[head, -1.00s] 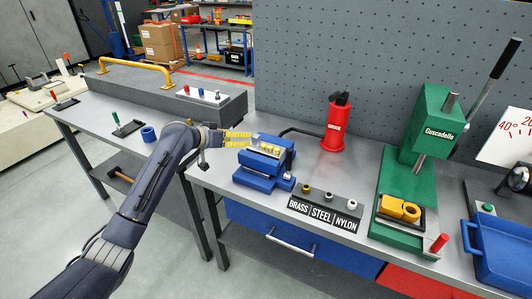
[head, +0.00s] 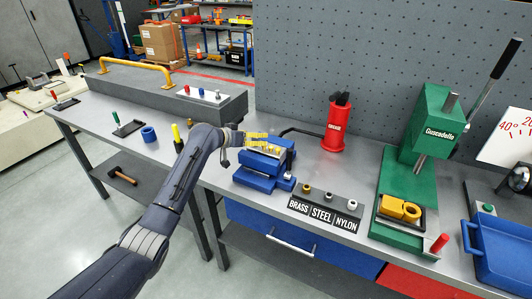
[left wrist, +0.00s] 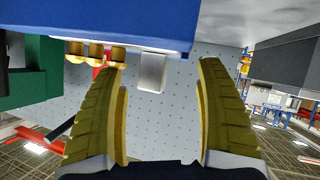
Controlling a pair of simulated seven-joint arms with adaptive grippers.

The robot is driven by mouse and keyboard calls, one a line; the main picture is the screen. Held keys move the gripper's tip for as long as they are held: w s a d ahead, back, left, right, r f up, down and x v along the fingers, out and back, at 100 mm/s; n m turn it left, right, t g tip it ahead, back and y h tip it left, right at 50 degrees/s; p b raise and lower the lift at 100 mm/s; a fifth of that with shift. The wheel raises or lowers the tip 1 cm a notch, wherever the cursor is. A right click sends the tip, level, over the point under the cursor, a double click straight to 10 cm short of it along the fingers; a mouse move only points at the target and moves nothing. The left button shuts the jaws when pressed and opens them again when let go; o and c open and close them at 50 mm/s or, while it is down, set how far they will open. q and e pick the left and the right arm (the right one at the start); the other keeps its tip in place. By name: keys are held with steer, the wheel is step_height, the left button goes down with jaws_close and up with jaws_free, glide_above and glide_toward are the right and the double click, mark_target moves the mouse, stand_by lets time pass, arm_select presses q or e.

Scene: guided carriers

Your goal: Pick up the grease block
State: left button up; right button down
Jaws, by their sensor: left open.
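The likely grease block, a pale piece with brass fittings (head: 268,154), sits in the top of the blue vise (head: 254,181) on the bench. My left gripper (head: 262,141) has yellow fingers, open and empty, over the top of the vise. They partly hide the piece in the head view. In the left wrist view my open fingers (left wrist: 162,80) point at the blue body (left wrist: 110,18), with several brass fittings (left wrist: 95,53) near the left finger and a grey-white part (left wrist: 152,72) between the fingers. I cannot tell whether they touch. My right gripper is not in view.
A red canister (head: 336,124) stands behind the vise. A rack labelled brass, steel, nylon (head: 323,214) is in front on the right. A green press (head: 418,165) and a blue tray (head: 503,250) lie further right. A grey pegboard (head: 390,60) backs the bench.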

arm_select(q)
steer(key=shift+w+d+f, duration=0.15)
steer(key=shift+d+f, duration=0.05)
steer(key=shift+d, duration=0.05)
steer(key=shift+a+f, duration=0.1)
steer(key=shift+f, duration=0.05)
jaws_close()
stand_by(0.4)
